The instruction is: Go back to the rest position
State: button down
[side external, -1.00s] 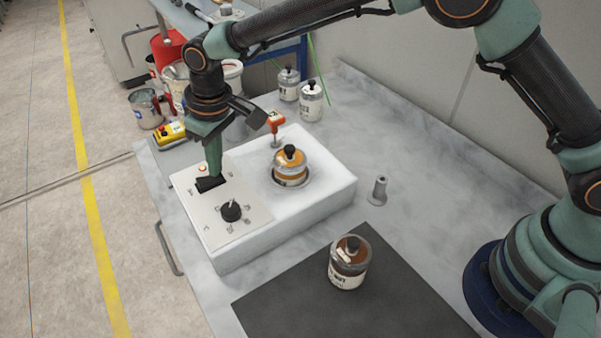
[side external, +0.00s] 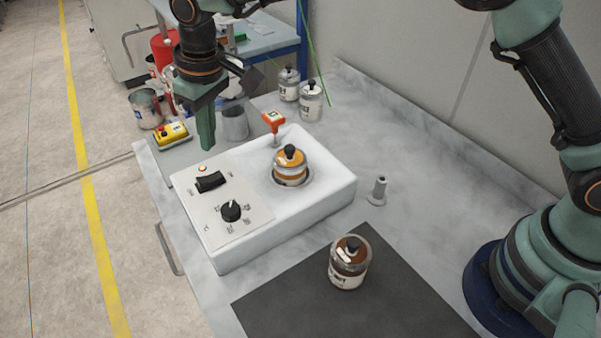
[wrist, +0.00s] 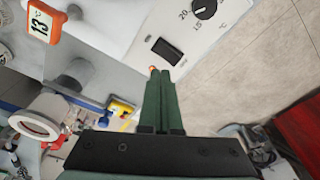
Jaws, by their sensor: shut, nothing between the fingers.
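My gripper (side external: 206,146) is shut and empty. It hangs in the air above the far left end of the white coater unit, clear of its panel. In the wrist view the closed fingers (wrist: 160,75) point toward the panel, near the black rocker switch (wrist: 166,51). That switch (side external: 211,181) shows on the panel (side external: 240,192), with a small lit orange lamp (side external: 202,168) beside it and a black dial (side external: 231,210) nearer the camera. A jar with an orange band (side external: 290,168) sits in the round recess of the unit (side external: 320,190).
A brown jar (side external: 349,262) stands on the dark mat (side external: 290,305). A small grey metal post (side external: 379,190) stands right of the unit. An orange thermometer (side external: 273,122), a grey cup (side external: 235,122), a yellow control box (side external: 171,134) and two pale jars (side external: 310,102) stand behind.

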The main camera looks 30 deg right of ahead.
jog(key=shift+r, duration=0.35)
jog(key=s+d+r+m+t, duration=0.1)
jog(key=s+d+r, duration=0.1)
jog(key=d+r, duration=0.5)
jog(key=s+d+r+m+t, duration=0.1)
jog(key=s+d+r+m, duration=0.15)
jog(key=d, duration=0.75)
jog(key=s+d+f+m+t+h, duration=0.1)
jog(key=s+d+m+t, duration=0.1)
jog(key=s+d, duration=1.1)
jog(key=shift+s+d, duration=0.2)
jog(key=shift+d, duration=0.75)
